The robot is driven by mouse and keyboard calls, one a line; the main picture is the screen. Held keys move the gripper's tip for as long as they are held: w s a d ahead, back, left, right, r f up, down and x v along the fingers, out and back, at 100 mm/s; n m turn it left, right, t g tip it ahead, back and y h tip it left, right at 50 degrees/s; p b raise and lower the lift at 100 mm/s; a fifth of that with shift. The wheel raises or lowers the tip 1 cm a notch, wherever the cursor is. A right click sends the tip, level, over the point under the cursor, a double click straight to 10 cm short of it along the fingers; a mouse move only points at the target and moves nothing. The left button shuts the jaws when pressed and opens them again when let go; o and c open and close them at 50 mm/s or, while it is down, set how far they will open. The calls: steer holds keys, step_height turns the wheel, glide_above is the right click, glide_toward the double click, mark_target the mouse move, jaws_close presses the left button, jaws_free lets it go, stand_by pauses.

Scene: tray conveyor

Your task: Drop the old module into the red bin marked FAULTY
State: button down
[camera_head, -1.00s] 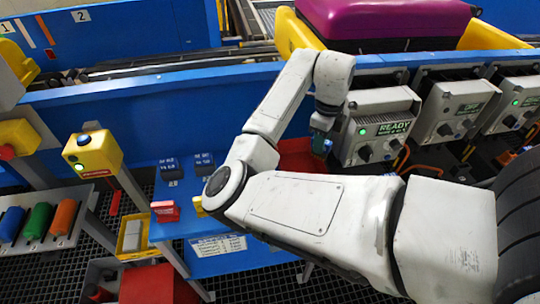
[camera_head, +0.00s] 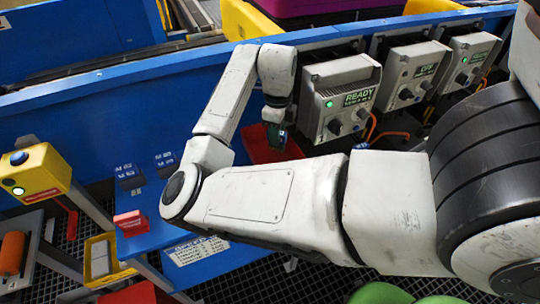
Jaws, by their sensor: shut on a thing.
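My gripper (camera_head: 277,128) points down at the end of my white arm, left of the control box marked READY. It is shut on a small dark teal thing (camera_head: 276,138), which seems to be the old module; the jaws mostly hide it. A red bin (camera_head: 257,149) shows just behind and below the gripper, partly covered by my arm. No FAULTY mark can be read on it. The held thing overlaps the bin in this view; I cannot tell its height above the bin.
The READY box (camera_head: 340,95) and two similar boxes hang on the blue conveyor side (camera_head: 100,110). Orange cables hang below them. A blue shelf (camera_head: 150,240) holds a red block (camera_head: 130,221) and dark blocks. A yellow button box (camera_head: 35,174) stands left. Green rounded shapes (camera_head: 380,294) show at bottom.

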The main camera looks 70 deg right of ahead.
steer(key=c, duration=0.8)
jaws_free()
step_height(320, 180, up, 11)
steer(key=shift+p, duration=0.3)
steer(key=shift+f, duration=0.1)
